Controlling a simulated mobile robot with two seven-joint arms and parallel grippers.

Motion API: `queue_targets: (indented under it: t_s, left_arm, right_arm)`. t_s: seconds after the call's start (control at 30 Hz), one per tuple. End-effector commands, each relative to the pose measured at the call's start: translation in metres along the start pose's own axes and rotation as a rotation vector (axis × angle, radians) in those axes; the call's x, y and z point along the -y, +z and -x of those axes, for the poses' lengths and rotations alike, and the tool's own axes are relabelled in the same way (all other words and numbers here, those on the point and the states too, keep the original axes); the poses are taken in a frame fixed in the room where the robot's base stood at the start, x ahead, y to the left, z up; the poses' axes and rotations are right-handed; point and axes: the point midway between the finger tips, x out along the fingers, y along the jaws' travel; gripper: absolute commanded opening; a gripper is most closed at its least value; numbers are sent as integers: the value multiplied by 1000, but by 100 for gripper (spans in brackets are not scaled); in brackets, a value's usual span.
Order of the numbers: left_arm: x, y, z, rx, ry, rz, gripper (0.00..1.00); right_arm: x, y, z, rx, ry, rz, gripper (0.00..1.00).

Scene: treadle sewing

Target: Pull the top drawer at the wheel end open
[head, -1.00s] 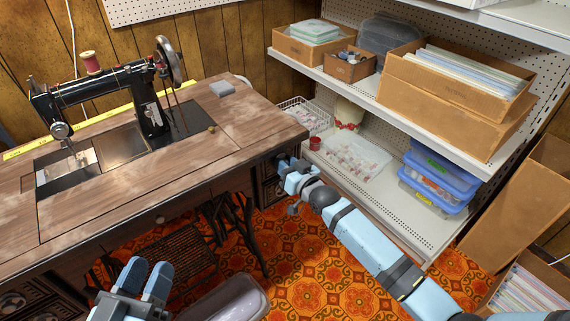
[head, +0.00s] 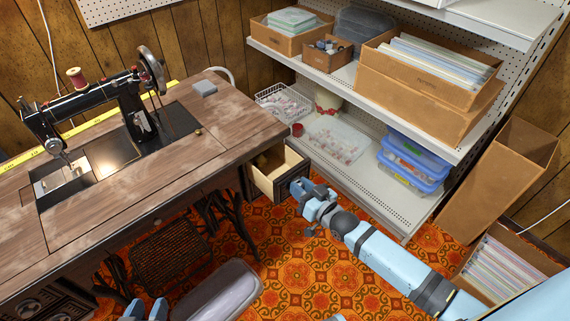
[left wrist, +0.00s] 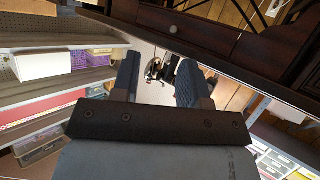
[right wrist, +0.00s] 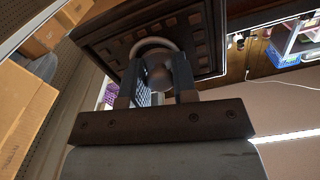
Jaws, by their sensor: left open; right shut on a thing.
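The top drawer (head: 280,174) at the wheel end of the sewing table (head: 225,150) stands out from the cabinet, its pale wooden inside showing. My right gripper (head: 301,189) is at the drawer's front. In the right wrist view, its fingers (right wrist: 157,90) are shut on the ring pull (right wrist: 155,43) of the dark carved drawer front (right wrist: 115,38). The fingers hide part of the pull. My left gripper (head: 146,311) is low at the head view's bottom edge, apart from the table. The left wrist view shows its fingers (left wrist: 157,80) open with nothing between them.
The black sewing machine (head: 95,108) with its handwheel (head: 151,70) stands on the tabletop. A metal shelf unit (head: 385,208) with bins stands close to the right of the drawer. Cardboard boxes (head: 497,190) stand further right. Patterned carpet (head: 310,270) is clear in front of the drawer.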

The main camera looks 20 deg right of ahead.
Motion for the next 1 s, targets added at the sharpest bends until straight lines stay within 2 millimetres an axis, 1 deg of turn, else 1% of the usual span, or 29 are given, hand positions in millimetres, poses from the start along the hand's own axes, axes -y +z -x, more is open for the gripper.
queue_targets:
  t_s: [0.03,0.1,0.2,0.33,0.5,0.83,0.87,0.9,0.97,1.0]
  left_arm:
    - [3,6,5,48,-13,-2,40]
    - [4,5,5,56,-17,-7,40]
    - [5,5,5,65,-21,-11,40]
    - [6,6,6,73,-26,-15,40]
    - [6,7,6,77,-28,-17,40]
    - [6,8,5,78,-28,-17,40]
    - [6,8,5,78,-28,-17,40]
    - [6,8,5,78,-28,-17,40]
    - [6,8,5,78,-28,-17,40]
    - [6,8,5,78,-28,-17,40]
  right_arm:
    - [1,-4,12,3,0,0,0]
    - [1,-3,24,3,0,-1,0]
    - [1,-2,38,3,0,-1,0]
    - [0,-2,50,1,0,-2,0]
    - [0,-1,56,-2,0,-2,0]
    - [0,0,57,-2,0,-2,0]
    - [0,0,57,-2,0,-1,29]
    - [0,0,57,-2,0,-1,38]
    - [0,0,57,-2,0,-1,52]
    - [0,0,57,-2,0,-1,52]
